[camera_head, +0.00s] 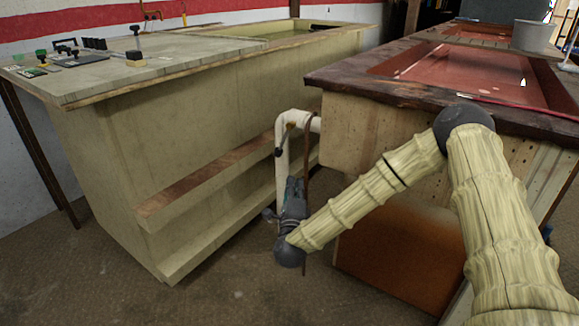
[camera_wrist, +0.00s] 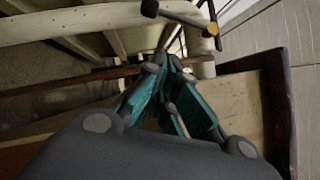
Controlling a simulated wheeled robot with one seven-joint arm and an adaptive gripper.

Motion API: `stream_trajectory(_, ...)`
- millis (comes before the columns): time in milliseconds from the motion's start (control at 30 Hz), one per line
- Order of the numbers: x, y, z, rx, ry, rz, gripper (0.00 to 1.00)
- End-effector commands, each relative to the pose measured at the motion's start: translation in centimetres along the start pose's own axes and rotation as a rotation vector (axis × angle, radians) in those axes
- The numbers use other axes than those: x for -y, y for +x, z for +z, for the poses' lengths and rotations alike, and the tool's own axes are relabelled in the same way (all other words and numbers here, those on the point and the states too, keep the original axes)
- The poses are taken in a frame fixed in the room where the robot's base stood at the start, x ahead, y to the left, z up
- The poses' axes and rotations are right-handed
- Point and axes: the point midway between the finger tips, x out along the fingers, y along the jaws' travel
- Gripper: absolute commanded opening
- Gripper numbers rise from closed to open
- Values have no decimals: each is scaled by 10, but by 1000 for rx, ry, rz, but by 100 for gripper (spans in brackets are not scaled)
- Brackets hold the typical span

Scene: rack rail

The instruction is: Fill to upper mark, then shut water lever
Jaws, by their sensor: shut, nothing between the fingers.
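The water lever (camera_wrist: 182,14) shows in the wrist view as a black bar with a rounded end and a brass-coloured tip, next to the white pipe (camera_wrist: 75,22). In the head view the white pipe (camera_head: 283,165) bends down from the right tank's side, with a small dark part, likely the lever (camera_head: 278,152), on it. My gripper (camera_head: 293,190) is low beside the pipe, below the lever. In the wrist view its teal-padded fingers (camera_wrist: 175,75) are together and empty, apart from the lever. The right tank (camera_head: 400,92) has a reddish interior surface; I cannot make out an upper mark.
A thin brown upright rod (camera_head: 306,190) stands close beside my gripper. The pale cabinet (camera_head: 120,150) with a low ledge stands at left. A grey bucket (camera_head: 533,36) sits at the back right. Open floor (camera_head: 240,285) lies between the cabinet and the tank.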

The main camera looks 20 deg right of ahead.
Motion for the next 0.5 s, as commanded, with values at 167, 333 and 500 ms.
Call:
stream_trajectory(167,0,18,0,-1,1,-3,0)
stream_trajectory(333,-2,45,-1,-1,-1,-2,0)
stream_trajectory(500,-2,73,0,1,-1,-2,0)
